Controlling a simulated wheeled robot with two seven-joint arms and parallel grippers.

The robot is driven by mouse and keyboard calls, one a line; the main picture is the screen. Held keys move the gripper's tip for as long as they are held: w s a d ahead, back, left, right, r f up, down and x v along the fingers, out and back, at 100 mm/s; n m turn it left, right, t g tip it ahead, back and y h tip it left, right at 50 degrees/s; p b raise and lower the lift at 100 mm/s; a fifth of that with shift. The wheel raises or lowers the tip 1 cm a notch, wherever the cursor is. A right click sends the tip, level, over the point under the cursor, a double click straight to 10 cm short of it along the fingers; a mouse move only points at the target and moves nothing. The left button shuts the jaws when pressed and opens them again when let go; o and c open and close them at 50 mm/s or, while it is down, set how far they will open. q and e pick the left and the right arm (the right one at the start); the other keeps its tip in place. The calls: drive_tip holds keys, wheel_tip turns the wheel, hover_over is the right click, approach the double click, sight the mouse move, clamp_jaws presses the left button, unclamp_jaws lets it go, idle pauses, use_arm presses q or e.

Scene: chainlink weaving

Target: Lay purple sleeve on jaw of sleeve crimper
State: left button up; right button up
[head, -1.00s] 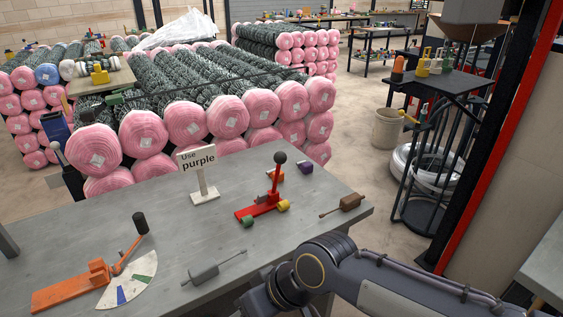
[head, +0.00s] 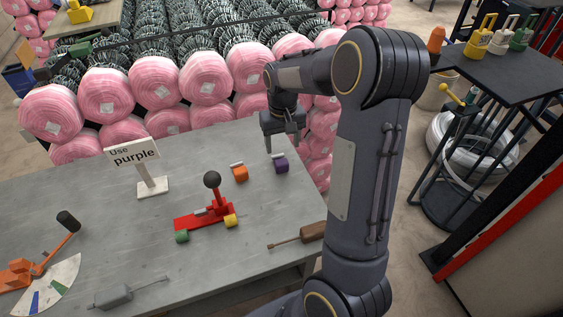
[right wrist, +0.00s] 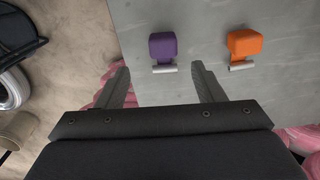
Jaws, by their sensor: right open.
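The purple block (head: 282,168) sits near the far right corner of the table, with a small pale grey sleeve (right wrist: 164,69) along one side of it. The sleeve crimper (head: 205,216) is red, with an upright lever topped by a black ball, and stands left of and nearer than the purple block. My right gripper (head: 282,143) is open and empty, pointing down above the purple block. In the right wrist view the purple block (right wrist: 163,47) and its sleeve show between and beyond the fingers. My left gripper is out of view.
An orange block (head: 240,174) with its own sleeve is left of the purple one. Green (head: 182,237) and yellow (head: 231,221) blocks flank the crimper. A "Use purple" sign (head: 151,187) stands left. A brown-handled tool (head: 305,235) lies at the right edge.

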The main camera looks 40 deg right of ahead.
sight(281, 160)
drive_tip(key=f, duration=0.3)
drive_tip(key=f+p, duration=0.1)
drive_tip(key=f, duration=0.2)
drive_tip(key=shift+w+a+f, duration=0.15)
drive_tip(key=shift+w+f, duration=0.05)
drive_tip(key=c, duration=1.1)
